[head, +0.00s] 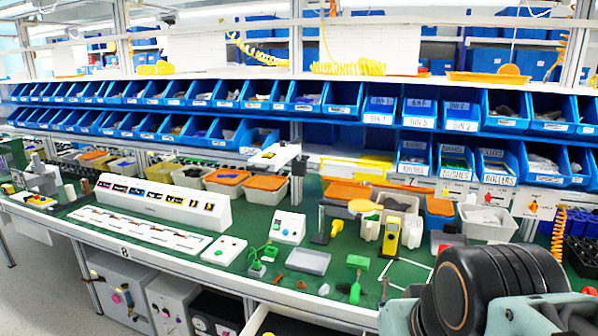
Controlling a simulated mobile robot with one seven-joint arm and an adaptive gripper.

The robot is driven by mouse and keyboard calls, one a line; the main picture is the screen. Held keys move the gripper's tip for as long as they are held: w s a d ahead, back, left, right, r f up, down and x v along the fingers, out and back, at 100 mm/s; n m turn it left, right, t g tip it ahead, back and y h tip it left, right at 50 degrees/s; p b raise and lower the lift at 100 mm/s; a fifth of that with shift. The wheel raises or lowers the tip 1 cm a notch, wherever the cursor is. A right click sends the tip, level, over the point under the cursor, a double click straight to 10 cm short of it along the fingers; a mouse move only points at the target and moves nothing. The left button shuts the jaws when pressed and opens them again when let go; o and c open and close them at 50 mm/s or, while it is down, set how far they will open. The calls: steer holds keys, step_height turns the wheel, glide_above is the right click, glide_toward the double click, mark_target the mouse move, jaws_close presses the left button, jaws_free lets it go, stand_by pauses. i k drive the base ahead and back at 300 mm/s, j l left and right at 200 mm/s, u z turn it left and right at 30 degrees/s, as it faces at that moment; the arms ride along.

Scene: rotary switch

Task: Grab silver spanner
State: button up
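I cannot pick out a silver spanner with certainty in the head view. A thin greyish upright item (385,288) stands on the green bench top near its front edge, left of my arm. It is too small to tell what it is. My arm's black and grey links fill the lower right corner and hide part of the bench there. My gripper is not in view.
The green workbench (345,262) holds a white switch panel (165,203), a green-handled tool (356,277), a grey tray (307,262) and a yellow device (391,236). Blue bins (462,110) line racks behind. Grey boxes (122,290) stand below; an open drawer (290,322) shows at front.

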mark_target(385, 282)
steer(key=z, duration=0.4)
steer(key=i+l, duration=0.7)
steer(key=i+l+u, duration=0.15)
steer(key=u, duration=0.15)
steer(key=i+l+u, duration=0.15)
steer(key=l+u, duration=0.2)
